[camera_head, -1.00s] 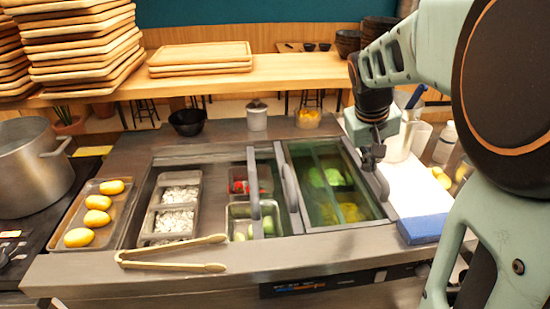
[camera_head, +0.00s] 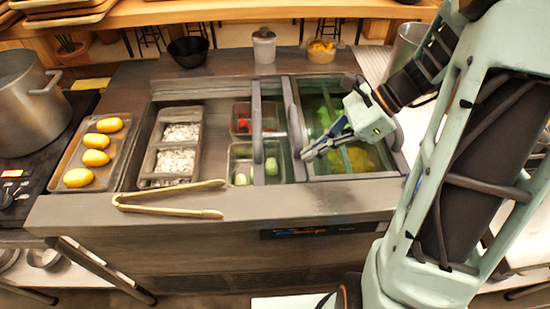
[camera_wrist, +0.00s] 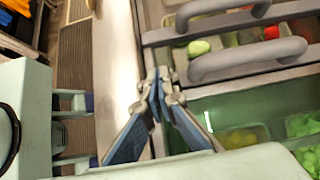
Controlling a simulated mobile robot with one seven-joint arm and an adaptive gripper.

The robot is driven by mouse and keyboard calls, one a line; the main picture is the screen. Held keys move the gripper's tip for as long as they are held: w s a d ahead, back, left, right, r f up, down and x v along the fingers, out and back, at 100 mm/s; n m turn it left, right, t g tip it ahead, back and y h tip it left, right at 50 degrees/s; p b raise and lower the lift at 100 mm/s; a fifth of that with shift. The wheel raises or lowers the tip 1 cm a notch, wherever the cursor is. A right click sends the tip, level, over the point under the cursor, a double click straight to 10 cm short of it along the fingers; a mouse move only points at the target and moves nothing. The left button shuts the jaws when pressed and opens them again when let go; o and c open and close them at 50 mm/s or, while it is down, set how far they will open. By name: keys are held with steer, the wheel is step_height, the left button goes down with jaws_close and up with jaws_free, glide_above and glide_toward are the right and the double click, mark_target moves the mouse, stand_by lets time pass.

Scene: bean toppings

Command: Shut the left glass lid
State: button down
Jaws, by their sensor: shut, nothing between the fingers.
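The counter unit has dark-framed glass lids. Greenish glass (camera_head: 318,100) covers its right part, while the left part stands uncovered. Two grey bar handles run front to back near the middle: the left handle (camera_head: 257,130) and the right handle (camera_head: 295,115). Which handle belongs to the left lid I cannot tell. Both handles also show in the wrist view, the farther one (camera_wrist: 215,10) and the nearer one (camera_wrist: 245,58). My gripper (camera_head: 306,155) is shut and empty, above the front of the glass, just right of the right handle. In the wrist view my fingertips (camera_wrist: 160,78) appear beside the nearer handle's end.
Wooden tongs (camera_head: 170,198) lie along the front edge. Trays of white pieces (camera_head: 180,132) sit in the uncovered left part. A tray of yellow items (camera_head: 96,157) and a metal pot (camera_head: 30,105) stand further left. A black bowl (camera_head: 188,51) stands behind.

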steer(key=shift+a+r, duration=0.15)
steer(key=shift+a, duration=0.15)
steer(key=shift+a+m, duration=0.25)
steer(key=shift+m, duration=0.05)
steer(key=b+x, duration=0.1)
steer(key=x, duration=0.8)
steer(key=shift+a+f, duration=0.2)
steer(key=shift+a, duration=0.1)
steer(key=a, duration=3.4)
steer(key=shift+a, duration=0.4)
steer(key=shift+r, duration=0.1)
